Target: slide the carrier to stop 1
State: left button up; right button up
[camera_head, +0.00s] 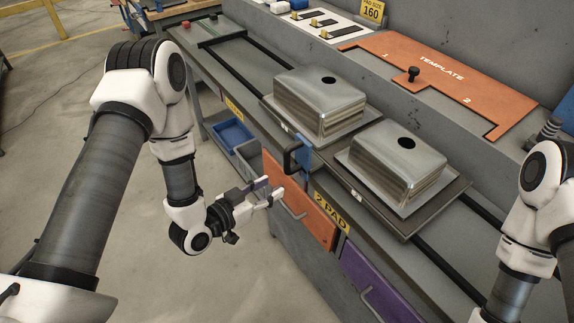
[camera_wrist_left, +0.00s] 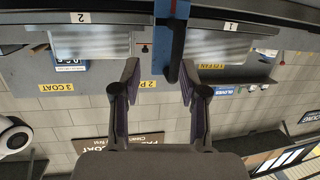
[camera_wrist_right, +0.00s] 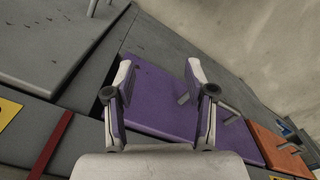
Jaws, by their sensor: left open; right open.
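My left gripper (camera_head: 276,192) is open just in front of the handle. In the left wrist view the handle (camera_wrist_left: 177,55) is ahead of the fingers, nearer the right-hand fingertip, not gripped. The label "1 CLEAN" (camera_wrist_left: 212,67) is right of the handle; "2 PAD" (camera_head: 331,212) is close below it. My right gripper (camera_wrist_right: 158,76) is open and empty before a purple drawer.
An orange template (camera_head: 450,75) lies on the back ledge. An orange drawer (camera_head: 300,205) and the purple drawer (camera_head: 365,280) with pull handles are below the bench edge. A blue bin (camera_head: 232,135) is low at left. The rail beyond the farther sink is clear.

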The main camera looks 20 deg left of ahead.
aim_at(285, 157)
pick_arm(q)
jog(key=w+r, duration=0.1)
jog(key=w, duration=0.2)
jog(key=w+d+r+t, duration=0.1)
jog(key=w, duration=0.2)
jog(key=w+d+r+t, duration=0.1)
jog(key=w, duration=0.2)
jog(key=shift+w+h, duration=0.35)
jog(key=shift+h, duration=0.05)
grip_shut()
pick_arm(e)
jog(key=shift+f, duration=0.9)
